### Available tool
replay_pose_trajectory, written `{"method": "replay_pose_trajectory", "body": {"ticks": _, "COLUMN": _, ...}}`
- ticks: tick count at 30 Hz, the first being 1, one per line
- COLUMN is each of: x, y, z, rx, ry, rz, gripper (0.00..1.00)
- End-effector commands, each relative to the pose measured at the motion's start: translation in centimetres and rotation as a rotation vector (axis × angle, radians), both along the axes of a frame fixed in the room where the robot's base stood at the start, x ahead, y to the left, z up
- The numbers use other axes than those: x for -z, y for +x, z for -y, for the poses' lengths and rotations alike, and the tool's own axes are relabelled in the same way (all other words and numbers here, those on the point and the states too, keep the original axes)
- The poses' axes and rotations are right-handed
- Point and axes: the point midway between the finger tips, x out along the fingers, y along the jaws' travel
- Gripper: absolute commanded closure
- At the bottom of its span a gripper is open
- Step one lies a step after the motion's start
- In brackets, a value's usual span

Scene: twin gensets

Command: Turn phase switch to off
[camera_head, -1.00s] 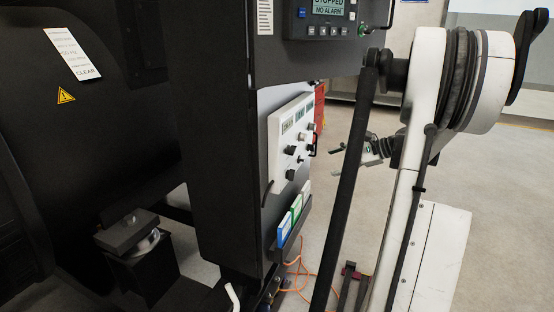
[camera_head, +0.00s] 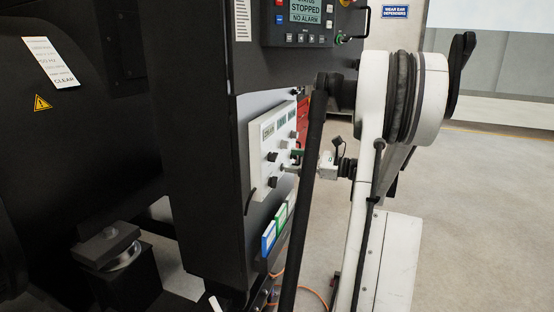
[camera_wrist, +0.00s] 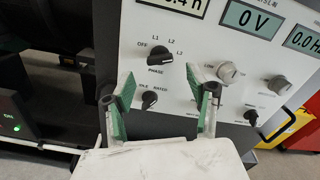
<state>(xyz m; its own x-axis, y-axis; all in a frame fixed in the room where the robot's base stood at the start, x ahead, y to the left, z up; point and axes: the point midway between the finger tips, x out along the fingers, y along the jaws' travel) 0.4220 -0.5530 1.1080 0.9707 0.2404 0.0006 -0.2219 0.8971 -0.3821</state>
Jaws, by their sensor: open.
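The phase switch (camera_wrist: 160,56) is a black rotary knob on the white control panel (camera_wrist: 215,25). OFF, L1, L2 and L3 are printed around it, with OFF at its left. I cannot tell surely which mark its pointer faces. My gripper (camera_wrist: 160,76) is open and empty, its two green-padded fingers spread just below the phase switch in the wrist view. The idle/rated knob (camera_wrist: 150,99) shows between the fingers. In the head view my gripper (camera_head: 297,162) is close to the right side of the panel (camera_head: 257,160), partly hidden behind my arm; contact cannot be told.
Two more knobs (camera_wrist: 229,74) (camera_wrist: 279,84) sit right of the phase switch, with displays above (camera_wrist: 254,20). The controller (camera_head: 307,22) reads STOPPED above the panel. Blue and green folders (camera_head: 275,230) stand below it. Open floor lies right.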

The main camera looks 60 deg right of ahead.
Motion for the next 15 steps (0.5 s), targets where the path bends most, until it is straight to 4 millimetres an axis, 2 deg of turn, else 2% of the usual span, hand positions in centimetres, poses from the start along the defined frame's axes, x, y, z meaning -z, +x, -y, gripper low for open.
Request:
{"method": "replay_pose_trajectory", "body": {"ticks": 1, "x": 0.0, "y": 1.0, "z": -0.3, "rx": -0.003, "ry": 0.0, "rz": 0.0, "gripper": 0.48}}
{"method": "replay_pose_trajectory", "body": {"ticks": 6, "x": 0.0, "y": 3.6, "z": -1.0, "rx": -0.002, "ry": 0.0, "rz": -0.001, "gripper": 0.48}}
{"method": "replay_pose_trajectory", "body": {"ticks": 15, "x": 0.0, "y": 5.7, "z": -1.4, "rx": -0.001, "ry": -0.001, "rz": 0.0, "gripper": 0.48}}
